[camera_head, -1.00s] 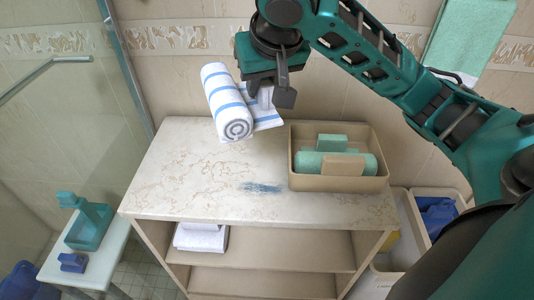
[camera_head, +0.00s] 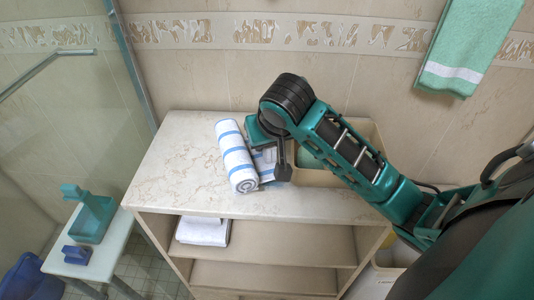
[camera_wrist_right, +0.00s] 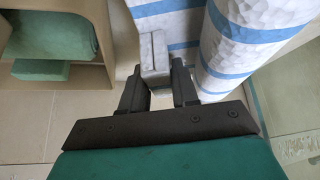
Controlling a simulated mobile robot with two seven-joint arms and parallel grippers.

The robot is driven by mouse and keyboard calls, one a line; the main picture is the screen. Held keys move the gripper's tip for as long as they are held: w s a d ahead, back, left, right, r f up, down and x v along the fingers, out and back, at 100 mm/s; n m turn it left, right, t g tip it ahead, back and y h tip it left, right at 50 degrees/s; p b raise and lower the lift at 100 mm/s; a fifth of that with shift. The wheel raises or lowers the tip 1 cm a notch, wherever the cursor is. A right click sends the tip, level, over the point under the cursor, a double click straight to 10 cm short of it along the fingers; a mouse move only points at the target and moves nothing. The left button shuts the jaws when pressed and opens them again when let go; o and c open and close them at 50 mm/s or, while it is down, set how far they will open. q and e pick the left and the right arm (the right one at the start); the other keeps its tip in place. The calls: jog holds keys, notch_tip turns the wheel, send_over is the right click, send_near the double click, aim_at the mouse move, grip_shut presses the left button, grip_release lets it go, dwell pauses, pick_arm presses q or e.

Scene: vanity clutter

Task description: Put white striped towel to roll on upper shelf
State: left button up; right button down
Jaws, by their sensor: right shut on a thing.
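The white towel with blue stripes (camera_head: 237,157) is rolled, with a loose flap at its right side. It is over the left-middle of the cabinet top; I cannot tell whether it touches the surface. My right gripper (camera_head: 272,157) is at the flap, right of the roll, and shut on it; my own arm partly hides the grip. In the right wrist view the fingers (camera_wrist_right: 157,75) hold the striped cloth, with the roll (camera_wrist_right: 245,40) beside them. The upper shelf (camera_head: 290,242) is below the top, with a folded white towel (camera_head: 203,231) at its left. My left gripper is not in view.
A beige bin (camera_head: 318,179) with green items stands on the cabinet top (camera_head: 180,165), partly behind my arm. A small table (camera_head: 103,262) with a teal dispenser (camera_head: 92,218) is at left. A green towel (camera_head: 467,45) hangs on the wall. The shelf's right part is clear.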

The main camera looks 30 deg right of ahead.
jog(key=shift+f, duration=2.25)
jog(key=c, duration=0.8)
grip_release()
jog(key=shift+c, duration=0.2)
